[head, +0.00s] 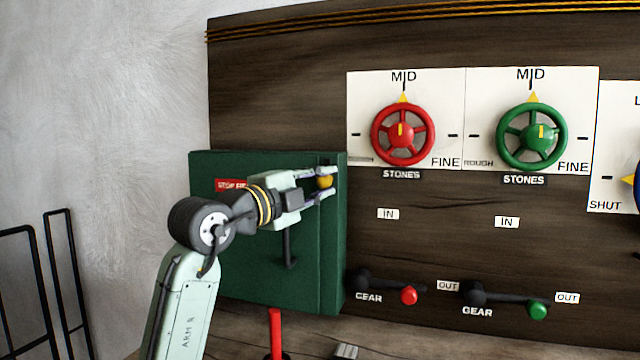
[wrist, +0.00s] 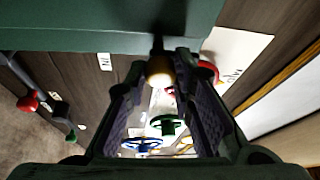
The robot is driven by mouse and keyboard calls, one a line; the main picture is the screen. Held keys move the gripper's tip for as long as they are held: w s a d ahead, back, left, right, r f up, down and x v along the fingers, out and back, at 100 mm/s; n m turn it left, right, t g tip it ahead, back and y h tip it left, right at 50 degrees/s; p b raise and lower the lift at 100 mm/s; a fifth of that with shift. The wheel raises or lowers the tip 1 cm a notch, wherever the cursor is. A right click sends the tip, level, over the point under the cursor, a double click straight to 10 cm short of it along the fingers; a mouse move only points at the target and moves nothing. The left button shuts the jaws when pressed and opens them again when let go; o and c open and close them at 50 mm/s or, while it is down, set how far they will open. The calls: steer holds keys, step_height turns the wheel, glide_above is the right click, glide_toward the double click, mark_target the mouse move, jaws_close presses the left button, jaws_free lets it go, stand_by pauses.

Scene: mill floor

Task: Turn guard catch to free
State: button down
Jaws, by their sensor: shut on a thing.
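The guard catch (head: 325,181) is a small brass-yellow knob near the upper right edge of the dark green guard box (head: 270,275). My gripper (head: 331,181) comes from the left with its two fingers above and below the knob, shut on it. In the wrist view the yellow knob (wrist: 159,74) sits between the fingertips, on a dark stem that reaches to the green box (wrist: 90,30). The fingers hide part of the catch, and any marks for its positions cannot be read.
A red handwheel (head: 402,134) and a green handwheel (head: 531,137) are on white dial plates to the right. Below are gear levers with a red knob (head: 409,295) and a green knob (head: 537,310). A red lever (head: 275,330) stands beneath the box. Black rails (head: 65,280) are at left.

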steer(key=c, duration=1.4)
jaws_free()
steer(key=shift+a, duration=0.1)
steer(key=v, duration=1.2)
steer(key=shift+r, duration=0.1)
